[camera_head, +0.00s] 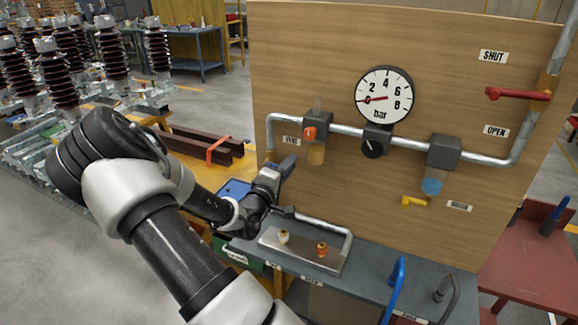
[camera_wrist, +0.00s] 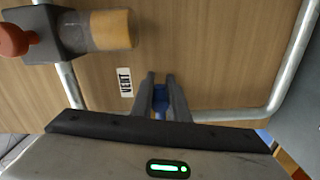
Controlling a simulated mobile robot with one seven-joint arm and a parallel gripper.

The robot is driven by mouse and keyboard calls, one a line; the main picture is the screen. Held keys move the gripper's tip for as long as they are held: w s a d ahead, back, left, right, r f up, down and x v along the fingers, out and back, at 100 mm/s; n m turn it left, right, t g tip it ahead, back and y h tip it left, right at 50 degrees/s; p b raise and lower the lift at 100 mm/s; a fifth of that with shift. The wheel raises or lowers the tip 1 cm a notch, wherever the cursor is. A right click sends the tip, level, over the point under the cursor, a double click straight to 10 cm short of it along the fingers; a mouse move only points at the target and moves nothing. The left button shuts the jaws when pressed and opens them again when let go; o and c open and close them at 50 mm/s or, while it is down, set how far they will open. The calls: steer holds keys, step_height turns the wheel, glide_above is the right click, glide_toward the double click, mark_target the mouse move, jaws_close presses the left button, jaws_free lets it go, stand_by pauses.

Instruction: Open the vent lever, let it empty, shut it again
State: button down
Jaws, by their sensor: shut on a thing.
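My gripper (camera_wrist: 160,82) is shut on a blue handle (camera_wrist: 160,98), the vent lever, just beside the VENT label (camera_wrist: 125,82) in the wrist view. Most of the handle is hidden between the fingers, so its open or shut position cannot be told. In the head view my gripper (camera_head: 285,168) is at the lower left of the wooden panel, below the VENT label (camera_head: 290,141). The round gauge (camera_head: 384,95) has its red needle at about 0 bar.
A red lever (camera_head: 517,94) lies level between the SHUT label (camera_head: 493,57) and OPEN label (camera_head: 496,131). A yellow lever (camera_head: 414,201) is low on the panel. An orange-knobbed block (camera_head: 317,122) is close above my gripper. The grey bench (camera_head: 370,280) holds a metal plate and small fittings.

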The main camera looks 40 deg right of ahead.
steer(key=c, duration=1.8)
jaws_free()
steer(key=shift+r, duration=0.35)
steer(key=shift+o, duration=0.3)
steer(key=shift+f, duration=0.15)
steer(key=shift+a, duration=0.1)
steer(key=v, duration=1.7)
steer(key=shift+b, duration=0.3)
steer(key=shift+a+f, duration=0.1)
steer(key=shift+f, duration=0.05)
